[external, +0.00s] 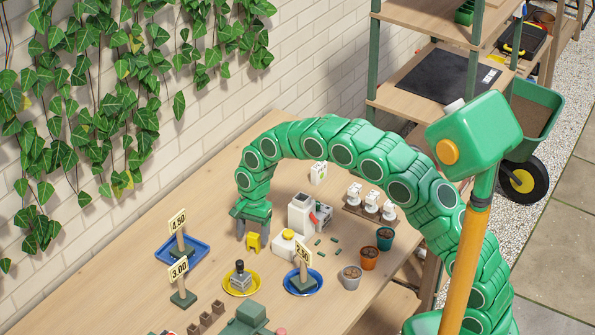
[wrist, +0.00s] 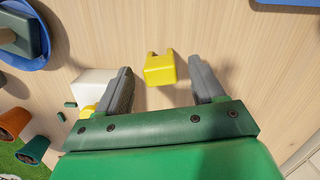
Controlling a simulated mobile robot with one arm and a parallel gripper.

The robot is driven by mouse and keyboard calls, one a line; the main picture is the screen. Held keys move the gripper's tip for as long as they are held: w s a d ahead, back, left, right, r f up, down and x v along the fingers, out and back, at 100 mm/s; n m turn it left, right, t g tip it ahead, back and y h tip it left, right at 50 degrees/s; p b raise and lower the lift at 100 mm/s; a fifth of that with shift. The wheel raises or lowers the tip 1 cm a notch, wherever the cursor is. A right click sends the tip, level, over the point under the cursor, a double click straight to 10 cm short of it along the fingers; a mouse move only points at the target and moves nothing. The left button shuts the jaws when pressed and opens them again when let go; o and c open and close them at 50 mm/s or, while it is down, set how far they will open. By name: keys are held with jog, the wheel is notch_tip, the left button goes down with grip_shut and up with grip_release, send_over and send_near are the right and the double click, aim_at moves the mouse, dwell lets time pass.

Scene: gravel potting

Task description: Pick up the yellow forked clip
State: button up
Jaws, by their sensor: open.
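The yellow forked clip (external: 253,242) stands on the wooden table, just below my gripper in the external view. In the wrist view the clip (wrist: 160,69) sits between and slightly beyond my two grey fingertips, its two prongs pointing away from the palm. My gripper (external: 252,222) points down at the table from the end of the green arm. In the wrist view my gripper (wrist: 163,78) is open, with a gap on both sides of the clip. I cannot tell the exact height of the fingertips over the table.
A white box-shaped device (external: 301,215) and a white block with a yellow knob (external: 287,248) stand right of the clip. Small pots (external: 369,259) stand at right.

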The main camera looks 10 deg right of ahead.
aim_at(253, 235)
jog(key=shift+s+a+f, duration=0.1)
jog(key=shift+s+f, duration=0.05)
jog(key=shift+f, duration=1.4)
jog(key=shift+c, duration=0.3)
jog(key=c, duration=1)
jog(key=shift+r, duration=0.15)
